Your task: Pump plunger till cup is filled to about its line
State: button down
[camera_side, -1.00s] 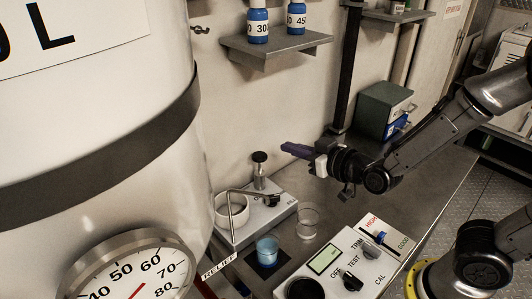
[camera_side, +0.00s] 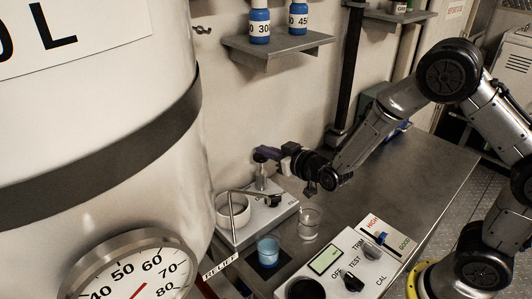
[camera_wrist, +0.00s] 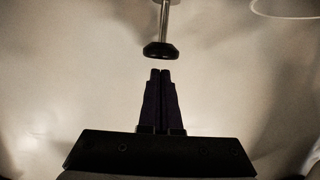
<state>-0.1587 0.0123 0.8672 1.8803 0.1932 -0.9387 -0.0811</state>
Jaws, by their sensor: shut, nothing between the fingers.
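The plunger stands on the pump base at the back left; in the side view its metal stem (camera_side: 261,178) shows below my gripper, and its top is partly hidden. In the wrist view its black knob (camera_wrist: 161,50) is just ahead of my fingertips, with a small gap in the picture. My gripper (camera_side: 258,154) is shut and empty, its purple fingers level at about knob height; the closed fingertips also show in the wrist view (camera_wrist: 161,72). A clear cup (camera_side: 309,226) stands right of the pump base and looks empty. A cup with blue content (camera_side: 268,250) stands on a dark pad. I cannot make out a fill line.
The pump base (camera_side: 283,212) carries a white ring-shaped vessel (camera_side: 232,211) and a thin bent tube. A control panel (camera_side: 345,262) with knobs lies in front. A large white tank (camera_side: 90,110) fills the left. A wall shelf (camera_side: 277,48) holds blue bottles.

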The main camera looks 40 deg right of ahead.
jog(key=shift+f, duration=0.35)
jog(key=shift+s+f, duration=0.1)
jog(key=shift+f, duration=1.8)
jog(key=s+r, duration=0.7)
jog(key=s, duration=0.2)
jog(key=shift+s, duration=0.2)
